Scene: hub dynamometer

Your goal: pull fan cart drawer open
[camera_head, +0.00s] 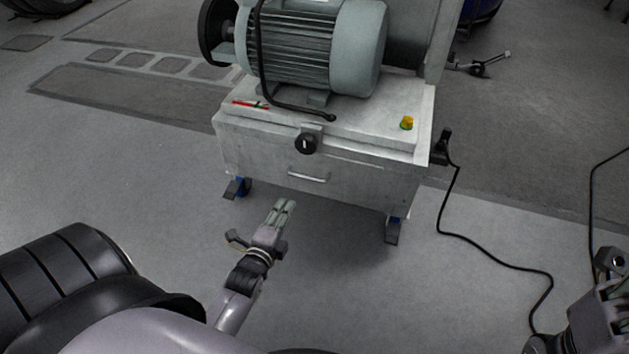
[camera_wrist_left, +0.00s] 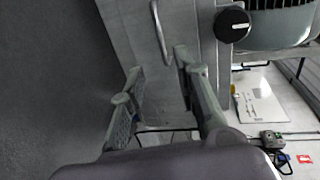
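The fan cart (camera_head: 235,150) is a pale grey wheeled box with a silver bar handle (camera_head: 308,175) on its drawer front (camera_head: 345,183). The drawer front looks flush with the cart. My left gripper (camera_head: 284,207) is in front of and below the handle, apart from it in the head view. In the left wrist view, my left gripper (camera_wrist_left: 158,62) has its fingers spread with nothing between them, and the handle (camera_wrist_left: 160,32) lies beyond the tips, roughly in line with the gap. My right gripper (camera_head: 609,262) is at the right edge, partly cut off; its opening is unclear.
A large grey motor (camera_head: 315,45) sits on the cart. A black knob (camera_head: 306,143) sticks out above the handle. Casters (camera_head: 393,230) stand under the cart. A black cable (camera_head: 490,260) runs over the floor at right. The floor before the cart is clear.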

